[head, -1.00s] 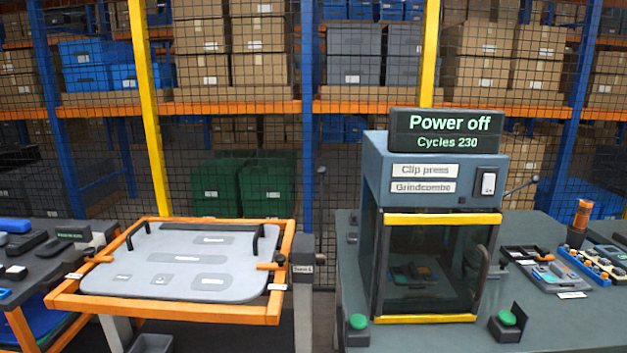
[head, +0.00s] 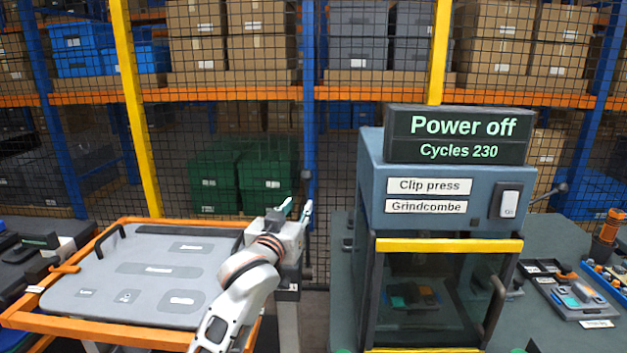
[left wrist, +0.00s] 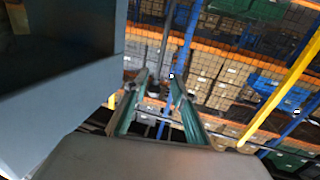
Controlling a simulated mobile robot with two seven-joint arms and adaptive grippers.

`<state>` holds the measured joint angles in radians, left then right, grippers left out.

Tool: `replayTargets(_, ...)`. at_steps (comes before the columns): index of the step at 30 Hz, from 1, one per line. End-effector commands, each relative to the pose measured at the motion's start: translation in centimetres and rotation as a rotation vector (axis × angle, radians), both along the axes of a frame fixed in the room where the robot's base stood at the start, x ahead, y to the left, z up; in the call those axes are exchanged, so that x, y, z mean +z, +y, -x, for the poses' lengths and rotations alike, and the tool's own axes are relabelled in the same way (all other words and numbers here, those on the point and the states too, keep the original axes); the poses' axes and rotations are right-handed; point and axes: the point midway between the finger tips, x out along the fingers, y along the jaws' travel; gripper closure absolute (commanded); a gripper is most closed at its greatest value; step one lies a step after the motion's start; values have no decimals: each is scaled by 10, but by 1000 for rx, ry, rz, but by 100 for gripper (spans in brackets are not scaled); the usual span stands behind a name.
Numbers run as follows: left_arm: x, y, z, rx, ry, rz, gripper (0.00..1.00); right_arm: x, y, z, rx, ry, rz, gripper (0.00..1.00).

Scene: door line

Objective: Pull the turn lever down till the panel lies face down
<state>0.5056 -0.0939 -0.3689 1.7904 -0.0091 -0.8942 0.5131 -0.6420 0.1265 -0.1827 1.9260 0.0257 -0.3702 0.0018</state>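The grey panel (head: 140,275) lies flat in an orange frame (head: 100,334) at the left of the head view, its labelled face with grey pads up. A dark post (head: 288,285) stands at the frame's right side. A small dark knob (head: 305,175), seemingly the turn lever's end, shows just above my left gripper (head: 296,208); its stem is hard to make out. My left gripper is over the frame's far right corner, fingers pointing away. In the left wrist view its green fingers (left wrist: 158,90) are apart. Whether they touch the lever I cannot tell. My right gripper is out of view.
The clip press (head: 440,190) stands to the right on a grey-green bench (head: 345,300), with parts trays (head: 575,295) beside it. A wire mesh fence (head: 340,150) and loaded shelves are behind. A gap separates the frame from the press bench.

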Motion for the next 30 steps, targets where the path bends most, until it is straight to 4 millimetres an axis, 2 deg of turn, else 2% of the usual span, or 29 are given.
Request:
replayTargets(1,9,-2,-2,0,-8,2,74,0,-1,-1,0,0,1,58)
replayTargets(4,15,-4,-7,1,-12,3,74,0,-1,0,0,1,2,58)
replayTargets(12,15,-10,-41,1,-12,1,74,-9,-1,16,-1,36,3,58)
replayTargets(19,14,-16,-68,1,-11,2,74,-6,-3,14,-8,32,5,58)
replayTargets(24,14,-18,-77,1,-13,4,74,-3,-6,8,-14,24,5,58)
replayTargets(30,13,-18,-79,1,-12,3,74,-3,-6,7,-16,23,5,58)
